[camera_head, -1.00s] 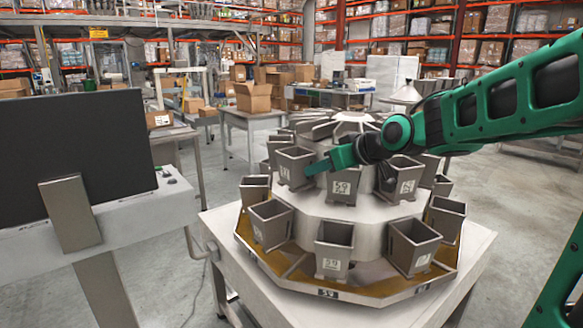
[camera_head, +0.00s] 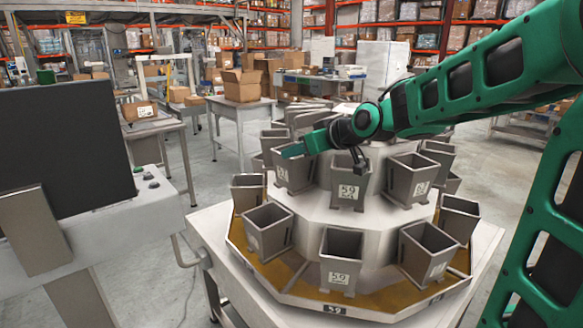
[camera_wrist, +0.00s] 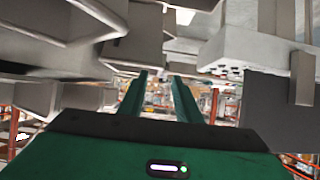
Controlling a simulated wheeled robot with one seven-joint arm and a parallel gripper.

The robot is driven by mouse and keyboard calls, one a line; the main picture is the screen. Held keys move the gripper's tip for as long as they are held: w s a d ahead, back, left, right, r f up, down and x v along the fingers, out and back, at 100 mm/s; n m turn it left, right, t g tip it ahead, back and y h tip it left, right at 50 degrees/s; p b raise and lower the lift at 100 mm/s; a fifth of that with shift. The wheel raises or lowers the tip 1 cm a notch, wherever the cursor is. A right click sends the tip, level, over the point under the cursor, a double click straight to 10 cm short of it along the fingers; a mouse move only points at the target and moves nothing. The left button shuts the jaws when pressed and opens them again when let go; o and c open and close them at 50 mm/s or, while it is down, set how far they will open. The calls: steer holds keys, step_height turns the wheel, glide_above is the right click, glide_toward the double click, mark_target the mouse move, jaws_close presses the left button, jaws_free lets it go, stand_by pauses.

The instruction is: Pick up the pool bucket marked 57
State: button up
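Grey tapered buckets stand in two tiers around a white round weigher. The upper-left bucket (camera_head: 296,176) has a white label that may read 57; the digits are too small to be sure. My gripper (camera_head: 290,151) overlaps its upper part in the head view and hides some of its rim; I cannot tell if they touch. The wrist view shows both green fingers (camera_wrist: 160,78) apart with nothing between them. The upper-front bucket (camera_head: 348,190) is marked 59 and sits under my wrist. The lower-front bucket (camera_head: 340,268) is also marked 59.
More buckets stand close by, including lower left (camera_head: 267,233), lower right (camera_head: 427,254) and upper right (camera_head: 409,182). The white weigher table (camera_head: 215,240) has a rim plate marked 59. A dark monitor (camera_head: 60,140) stands at left. Grey floor (camera_head: 180,290) lies between them.

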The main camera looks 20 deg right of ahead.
steer(key=shift+x, duration=3.9)
steer(key=shift+w+r, duration=0.1)
steer(key=shift+r, duration=0.1)
steer(key=shift+r, duration=0.1)
jaws_close()
